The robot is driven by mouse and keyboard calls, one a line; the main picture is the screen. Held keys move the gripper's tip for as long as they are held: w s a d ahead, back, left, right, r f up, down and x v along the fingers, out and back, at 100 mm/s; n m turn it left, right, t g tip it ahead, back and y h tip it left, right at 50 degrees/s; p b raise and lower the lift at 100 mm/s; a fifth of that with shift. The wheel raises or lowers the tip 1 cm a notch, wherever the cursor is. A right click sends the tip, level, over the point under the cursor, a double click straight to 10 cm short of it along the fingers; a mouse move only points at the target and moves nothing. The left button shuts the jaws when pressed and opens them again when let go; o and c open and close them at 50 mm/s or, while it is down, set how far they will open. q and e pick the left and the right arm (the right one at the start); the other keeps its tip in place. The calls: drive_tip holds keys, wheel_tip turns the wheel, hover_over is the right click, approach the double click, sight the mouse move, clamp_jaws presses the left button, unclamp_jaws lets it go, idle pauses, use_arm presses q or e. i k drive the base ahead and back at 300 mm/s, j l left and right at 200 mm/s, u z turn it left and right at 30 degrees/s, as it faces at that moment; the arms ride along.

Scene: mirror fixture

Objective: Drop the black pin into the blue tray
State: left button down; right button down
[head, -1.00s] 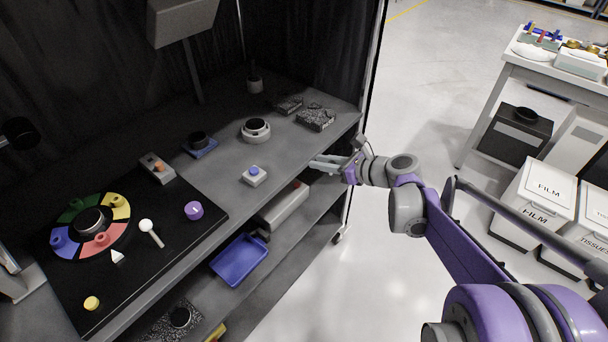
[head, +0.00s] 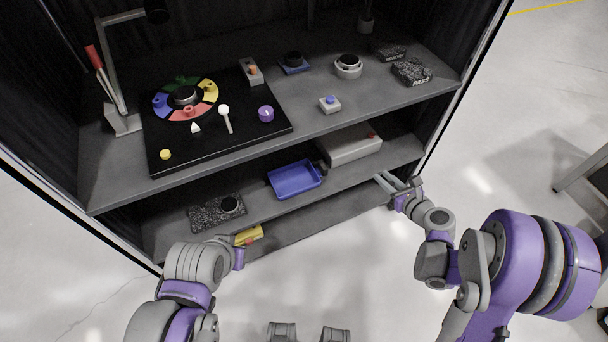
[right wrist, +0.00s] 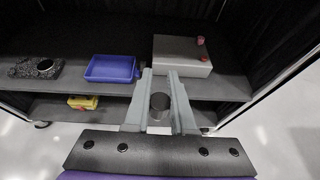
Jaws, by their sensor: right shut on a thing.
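The blue tray (head: 295,179) lies on the lower shelf, left of a light grey box. It also shows in the right wrist view (right wrist: 110,68), up and left of my fingers, and looks empty. My right gripper (head: 385,182) is at the front edge of the lower shelf, to the right of the tray and apart from it. In the right wrist view, my right gripper (right wrist: 158,105) is shut on the black pin (right wrist: 159,101), a dark cylinder between its fingers. The pin cannot be made out in the head view. My left arm shows at lower left, its fingers hidden.
The grey box (head: 349,146) with a red knob stands right of the tray. A speckled block (head: 217,212) lies to its left, a yellow box (head: 249,235) lower down. The upper shelf (head: 300,118) overhangs the back. A side post closes the right.

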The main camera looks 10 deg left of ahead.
sight(298, 181)
drive_tip(key=i+l, duration=0.1)
drive_tip(key=l, duration=0.2)
drive_tip(key=i+l, duration=0.1)
drive_tip(key=l, duration=0.2)
drive_tip(key=i+l, duration=0.1)
drive_tip(key=l, duration=0.2)
drive_tip(key=i+l+u, duration=0.2)
drive_tip(key=l, duration=0.15)
drive_tip(key=l+u, duration=0.2)
drive_tip(key=l, duration=0.15)
drive_tip(key=j+u, duration=0.15)
drive_tip(key=u, duration=0.25)
drive_tip(key=i+j+u, duration=0.1)
drive_tip(key=u, duration=0.25)
drive_tip(key=j+u, duration=0.1)
drive_tip(key=u, duration=0.3)
drive_tip(key=i+j, duration=0.15)
drive_tip(key=i, duration=0.05)
